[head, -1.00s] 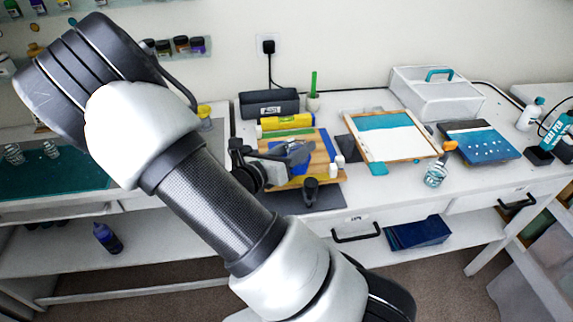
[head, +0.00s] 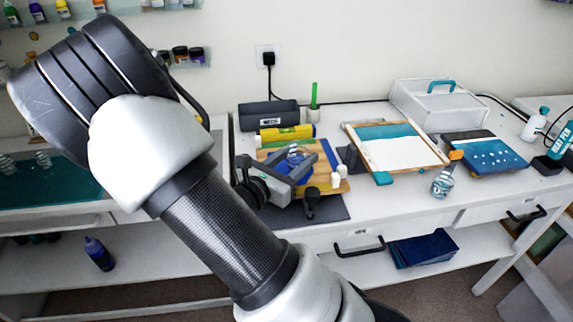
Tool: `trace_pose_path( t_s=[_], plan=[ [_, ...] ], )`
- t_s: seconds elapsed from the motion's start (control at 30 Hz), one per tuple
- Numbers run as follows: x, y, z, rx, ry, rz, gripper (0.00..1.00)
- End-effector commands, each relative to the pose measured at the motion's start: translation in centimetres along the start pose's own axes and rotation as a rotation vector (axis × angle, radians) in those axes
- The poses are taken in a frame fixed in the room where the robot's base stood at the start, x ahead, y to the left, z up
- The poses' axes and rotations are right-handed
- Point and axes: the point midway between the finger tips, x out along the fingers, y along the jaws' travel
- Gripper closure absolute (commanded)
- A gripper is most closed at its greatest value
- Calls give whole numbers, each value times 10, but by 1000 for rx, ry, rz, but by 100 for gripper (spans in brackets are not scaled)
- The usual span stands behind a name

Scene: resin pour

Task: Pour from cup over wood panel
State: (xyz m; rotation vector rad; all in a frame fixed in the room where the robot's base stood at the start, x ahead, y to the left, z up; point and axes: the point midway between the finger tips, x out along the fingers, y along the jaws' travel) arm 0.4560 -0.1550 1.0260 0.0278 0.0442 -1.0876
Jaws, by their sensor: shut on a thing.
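The wood panel (head: 272,154) lies on a dark mat on the white bench, left of centre, with blue on part of its top. My gripper (head: 300,165) is over the panel and partly covers it. It is shut on a small clear cup (head: 294,152) whose rim shows between the fingers. I cannot tell how far the cup is tilted or whether anything flows from it.
A yellow level (head: 285,133) lies behind the panel. Small white cups (head: 341,171) stand at its right edge. A framed white canvas (head: 395,150), a glass jar (head: 443,182) and a blue panel (head: 485,150) are to the right.

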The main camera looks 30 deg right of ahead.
Motion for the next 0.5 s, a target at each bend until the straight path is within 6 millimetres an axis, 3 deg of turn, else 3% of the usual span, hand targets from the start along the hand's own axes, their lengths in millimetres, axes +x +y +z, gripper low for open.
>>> trace_pose_path(
  t_s=[0.07, 0.5],
  plan=[
    [0, 0, 10, 0, 0, 0, 80],
    [-1, 0, 16, 0, 0, 0, 80]
  ],
)
